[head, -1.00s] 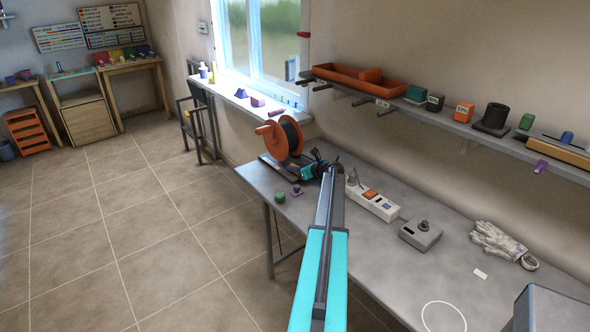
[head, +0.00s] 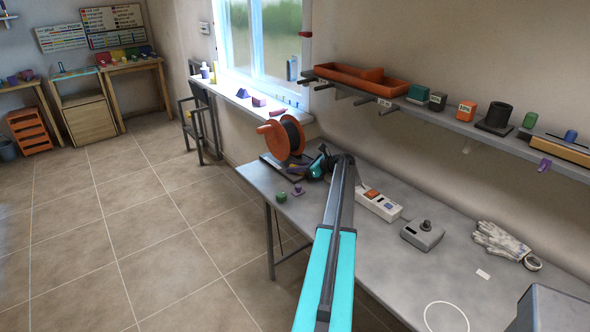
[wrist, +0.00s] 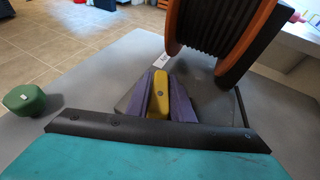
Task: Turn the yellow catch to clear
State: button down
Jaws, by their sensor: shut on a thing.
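The yellow catch (wrist: 159,92) shows in the wrist view as a narrow bar with a dark screw in it. It sits on a dark plate (wrist: 128,101) beside the orange cable reel (wrist: 222,35). My gripper (wrist: 162,98) is shut on it, with a purple finger along each side. The teal body of my gripper (head: 318,165) shows in the head view at the foot of the reel. The catch is hidden there. A white label (wrist: 161,61) lies just beyond the catch; its writing is too small to read.
A power strip (head: 379,204), a grey box with a knob (head: 423,234) and gloves (head: 498,240) lie to the right. The shelf (head: 455,124) runs above.

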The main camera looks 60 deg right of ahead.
jog(key=c, duration=1.6)
grip_release()
jog(key=shift+o, duration=0.2)
jog(key=shift+m+h, duration=0.5)
jog(key=shift+h, duration=0.1)
